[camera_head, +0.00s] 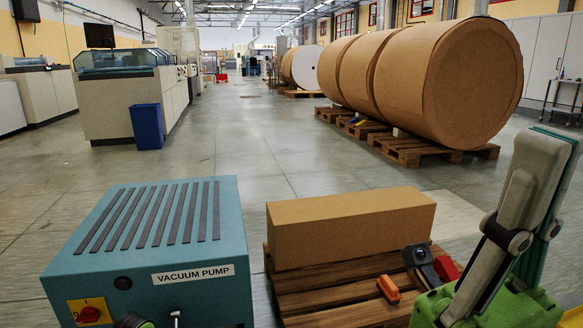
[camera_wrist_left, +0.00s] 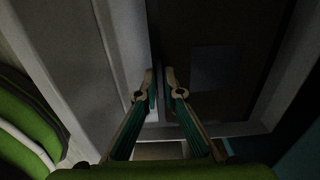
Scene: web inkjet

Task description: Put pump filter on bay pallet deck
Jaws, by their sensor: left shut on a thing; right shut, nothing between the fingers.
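The pallet (camera_head: 330,296) is a wooden slatted deck at the front right of the head view, with bare slats in front of a long cardboard box. I cannot make out the pump filter for certain. The teal vacuum pump (camera_head: 150,235) stands left of the pallet. My right gripper (camera_head: 550,140) is shut and empty at the right edge, its fingers upward. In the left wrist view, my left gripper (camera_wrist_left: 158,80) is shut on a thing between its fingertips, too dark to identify. Grey and dark panels lie beyond it.
On the pallet are the cardboard box (camera_head: 350,228), an orange item (camera_head: 388,289) and a black-and-red tool (camera_head: 422,263). Large brown rolls (camera_head: 450,80) lie on pallets behind. A blue bin (camera_head: 147,126) stands at the back left. The middle floor is clear.

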